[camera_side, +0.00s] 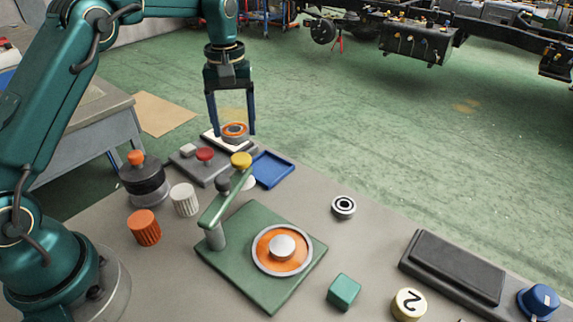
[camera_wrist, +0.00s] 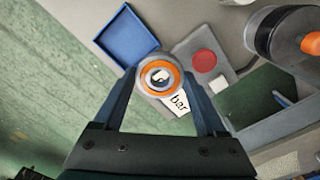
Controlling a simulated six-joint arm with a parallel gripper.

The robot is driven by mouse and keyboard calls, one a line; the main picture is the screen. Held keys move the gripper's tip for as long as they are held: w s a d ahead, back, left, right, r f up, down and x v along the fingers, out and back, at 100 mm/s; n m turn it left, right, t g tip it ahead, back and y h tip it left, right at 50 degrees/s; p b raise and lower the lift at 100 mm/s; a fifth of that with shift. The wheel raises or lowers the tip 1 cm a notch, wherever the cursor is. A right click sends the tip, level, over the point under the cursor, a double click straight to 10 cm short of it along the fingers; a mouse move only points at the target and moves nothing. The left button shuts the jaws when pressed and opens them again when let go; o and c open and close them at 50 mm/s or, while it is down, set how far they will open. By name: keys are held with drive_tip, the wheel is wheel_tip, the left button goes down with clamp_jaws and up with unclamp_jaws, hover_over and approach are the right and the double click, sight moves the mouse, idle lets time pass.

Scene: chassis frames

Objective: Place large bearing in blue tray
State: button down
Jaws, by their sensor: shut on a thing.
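The large bearing (camera_side: 235,129) has an orange ring in a metal rim. It sits between the fingers of my gripper (camera_side: 231,132), which points down and is shut on it. In the wrist view the bearing (camera_wrist: 159,78) is gripped at both sides between the fingertips. It is over or on a white card with "bar" printed on it (camera_wrist: 179,103); I cannot tell whether they touch. The empty blue tray (camera_side: 272,169) lies to the right of and nearer than the gripper in the side view. In the wrist view the tray (camera_wrist: 127,36) is up and left of the bearing.
A grey box with a red button (camera_side: 204,155) and a yellow knob (camera_side: 241,160) stand close to the tray. A green lever fixture (camera_side: 262,285) holds an orange disc. A small black-and-white ring (camera_side: 343,207) lies right. The table's far edge runs just behind the tray.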

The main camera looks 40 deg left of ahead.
hover_over(267, 170)
wheel_tip(267, 170, down, 4)
drive_tip(key=shift+r, duration=0.15)
drive_tip(key=shift+f, duration=2)
drive_tip(key=shift+f, duration=0.15)
drive_tip(key=shift+c, duration=1.1)
unclamp_jaws()
